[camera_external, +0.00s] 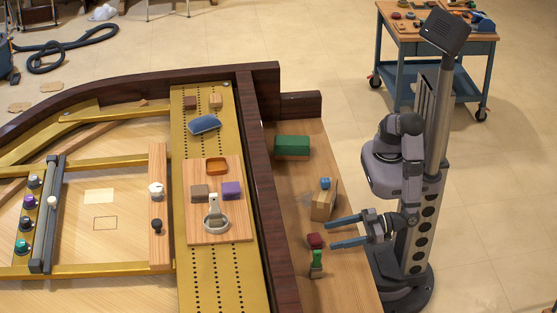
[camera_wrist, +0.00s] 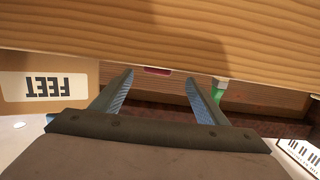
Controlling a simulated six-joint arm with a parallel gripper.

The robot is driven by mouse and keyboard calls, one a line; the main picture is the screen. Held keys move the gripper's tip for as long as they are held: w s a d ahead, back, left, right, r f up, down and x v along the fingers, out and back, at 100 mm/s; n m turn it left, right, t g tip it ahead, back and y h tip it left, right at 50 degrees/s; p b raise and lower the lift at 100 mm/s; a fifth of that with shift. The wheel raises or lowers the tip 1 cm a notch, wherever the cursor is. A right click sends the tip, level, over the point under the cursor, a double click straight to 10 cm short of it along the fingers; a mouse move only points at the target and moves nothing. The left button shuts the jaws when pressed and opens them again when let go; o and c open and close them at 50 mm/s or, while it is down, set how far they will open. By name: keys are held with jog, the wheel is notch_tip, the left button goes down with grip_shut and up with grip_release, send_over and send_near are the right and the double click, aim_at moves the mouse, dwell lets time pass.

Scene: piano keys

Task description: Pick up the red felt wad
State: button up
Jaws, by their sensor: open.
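The red felt wad (camera_external: 315,240) is a small dark red block on the wooden shelf beside the piano's dark rim. My gripper (camera_external: 331,232) is open and empty, its two blue fingers reaching left toward the wad. The fingertips look just right of the wad; whether they touch it I cannot tell. In the wrist view, only a thin strip of the red wad (camera_wrist: 158,71) shows at the edge of a wooden surface, which hides the rest. It lies between and ahead of the open fingers (camera_wrist: 160,77).
A green-handled tool (camera_external: 316,262) stands close below the wad. A wooden block (camera_external: 323,205) with a blue item (camera_external: 325,183) lies above it. A green box (camera_external: 291,147) is farther back.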

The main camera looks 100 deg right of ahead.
aim_at(315, 240)
jog(key=shift+f, duration=0.2)
jog(key=shift+w+d+f, duration=0.1)
jog(key=shift+w+f, duration=0.15)
jog(key=shift+w, duration=0.95)
jog(key=shift+w+d+f, duration=0.1)
jog(key=shift+w+f, duration=0.1)
jog(key=shift+w, duration=1.05)
jog(key=shift+w+f, duration=0.25)
jog(key=shift+w, duration=0.95)
jog(key=shift+c, duration=0.6)
jog(key=c, duration=1)
